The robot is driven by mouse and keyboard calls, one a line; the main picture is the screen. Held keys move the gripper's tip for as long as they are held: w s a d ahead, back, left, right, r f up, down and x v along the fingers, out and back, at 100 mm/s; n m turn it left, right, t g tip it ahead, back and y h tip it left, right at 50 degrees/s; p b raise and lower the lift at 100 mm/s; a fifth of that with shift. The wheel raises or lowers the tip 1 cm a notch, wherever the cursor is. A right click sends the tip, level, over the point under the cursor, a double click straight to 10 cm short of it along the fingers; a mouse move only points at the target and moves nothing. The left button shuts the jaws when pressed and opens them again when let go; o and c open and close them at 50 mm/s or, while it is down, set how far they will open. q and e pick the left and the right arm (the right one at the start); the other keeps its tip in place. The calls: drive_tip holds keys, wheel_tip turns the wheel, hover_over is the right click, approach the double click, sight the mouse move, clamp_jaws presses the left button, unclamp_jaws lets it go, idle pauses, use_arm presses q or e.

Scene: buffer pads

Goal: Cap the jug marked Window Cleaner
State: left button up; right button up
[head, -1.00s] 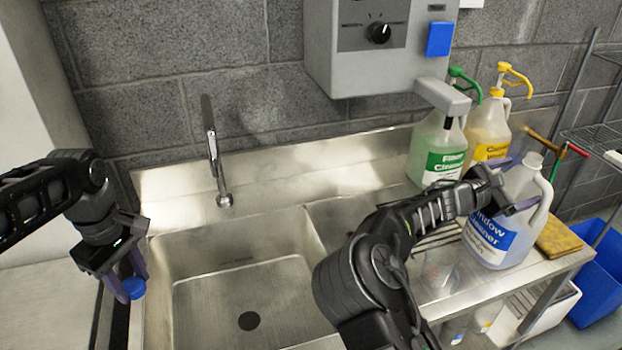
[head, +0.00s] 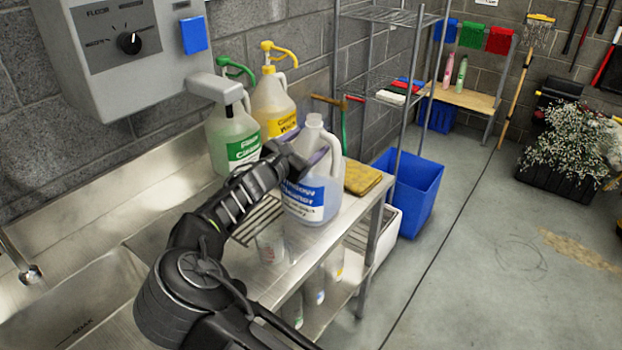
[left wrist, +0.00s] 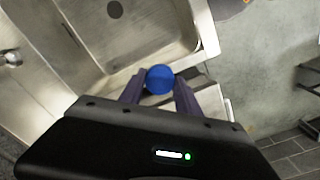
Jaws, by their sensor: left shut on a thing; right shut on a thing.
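The Window Cleaner jug (head: 311,194), clear with a blue-and-white label, stands upright on the metal drainboard (head: 352,215) in the head view. Its mouth has no cap on it. My right gripper (head: 312,158) is shut on the jug near its upper body; the fingertips are partly hidden. In the left wrist view my left gripper (left wrist: 160,92) is shut on a round blue cap (left wrist: 160,79), over the front edge of the sink (left wrist: 200,62). The left gripper is out of the head view now.
A green-labelled jug (head: 232,138) and a yellow-labelled jug (head: 274,104), both with pumps, stand behind the Window Cleaner jug. A yellow sponge or cloth (head: 362,178) lies to its right. A blue bin (head: 413,190) and wire shelves (head: 385,15) stand beyond.

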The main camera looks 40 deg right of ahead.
sight(308, 118)
clamp_jaws()
drive_tip(key=shift+r, duration=0.2)
idle(0.4)
drive_tip(key=shift+r, duration=0.15)
drive_tip(key=shift+r+b, duration=0.3)
drive_tip(key=shift+r, duration=4.5)
